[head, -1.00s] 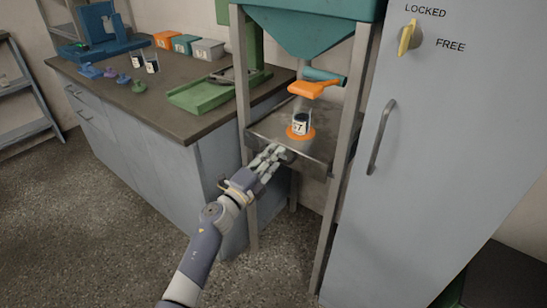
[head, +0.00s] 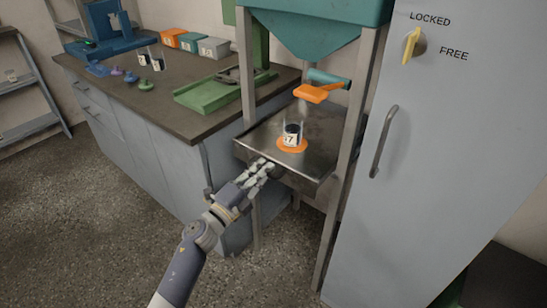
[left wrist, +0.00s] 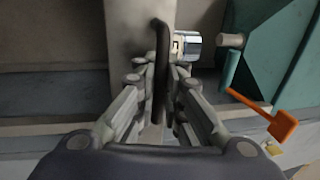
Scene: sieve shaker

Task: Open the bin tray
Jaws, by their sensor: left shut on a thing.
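The bin tray (head: 262,136) is a flat grey metal tray below the teal hopper (head: 318,32), between the legs of a metal frame. It sticks out past the front legs. My left gripper (head: 262,170) is at the tray's front edge, shut on its dark handle (left wrist: 162,70), which stands between the fingers in the left wrist view. A clear jar with dark contents and a numbered label (head: 292,134) stands upright on an orange disc (head: 292,146) on the tray. My right gripper is not in view.
An orange lever (head: 311,93) hangs above the tray. A tall grey cabinet (head: 430,170) with a LOCKED/FREE knob (head: 411,44) stands at right. The workbench (head: 150,105) at left carries bins, jars and a green stand. The floor in front is clear.

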